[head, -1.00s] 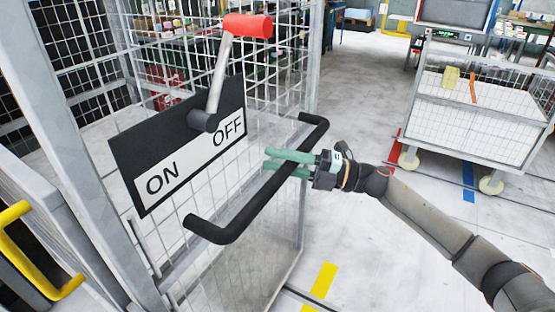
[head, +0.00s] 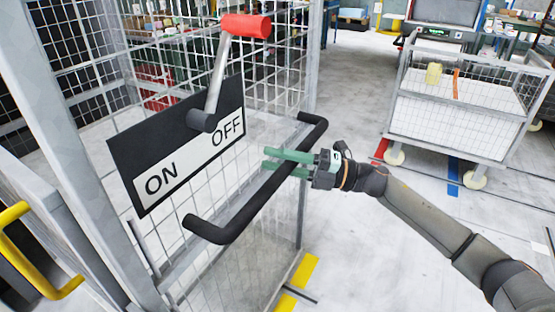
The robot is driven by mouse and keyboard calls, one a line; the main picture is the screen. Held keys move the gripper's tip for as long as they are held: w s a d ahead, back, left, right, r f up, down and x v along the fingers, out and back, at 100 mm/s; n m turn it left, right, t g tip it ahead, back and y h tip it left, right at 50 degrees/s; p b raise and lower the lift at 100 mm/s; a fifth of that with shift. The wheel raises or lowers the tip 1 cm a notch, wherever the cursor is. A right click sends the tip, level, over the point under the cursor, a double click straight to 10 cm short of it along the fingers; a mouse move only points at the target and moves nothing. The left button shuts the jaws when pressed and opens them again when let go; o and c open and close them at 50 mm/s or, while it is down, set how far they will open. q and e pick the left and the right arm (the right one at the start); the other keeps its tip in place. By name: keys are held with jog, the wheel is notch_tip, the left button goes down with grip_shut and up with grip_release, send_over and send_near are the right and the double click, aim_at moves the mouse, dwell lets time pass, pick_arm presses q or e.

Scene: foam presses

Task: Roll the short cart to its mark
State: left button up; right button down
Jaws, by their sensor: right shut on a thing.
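A grey wire-mesh cart (head: 307,165) stands close in front of me on the left. It bears a black and white ON/OFF plate (head: 125,155) and a lever with a red grip (head: 246,26), which points up. My right gripper (head: 290,162) is shut on the cart's black bent handle (head: 238,222), near its far end. The green fingers lie across the bar. A yellow floor strip (head: 304,270) lies by the cart's lower right edge, partly hidden by it. The cart's wheels are hidden. My left gripper is out of view.
Another mesh cart with white sides (head: 455,132) stands at the far right, near a red strip (head: 381,148) and a blue strip (head: 453,182) on the floor. A yellow bent rail (head: 15,213) is at the left edge. Bare floor lies between the carts.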

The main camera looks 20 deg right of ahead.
dwell(0.3)
jog(key=c, duration=0.6)
grip_release()
pick_arm(q)
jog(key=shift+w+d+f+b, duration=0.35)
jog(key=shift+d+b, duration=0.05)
jog(key=shift+b, duration=0.45)
pick_arm(e)
jog(key=v, duration=1.2)
jog(key=shift+d, duration=0.25)
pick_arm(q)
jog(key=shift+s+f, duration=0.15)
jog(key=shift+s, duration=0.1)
pick_arm(e)
jog(key=shift+s+f, duration=0.1)
jog(key=shift+s, duration=0.05)
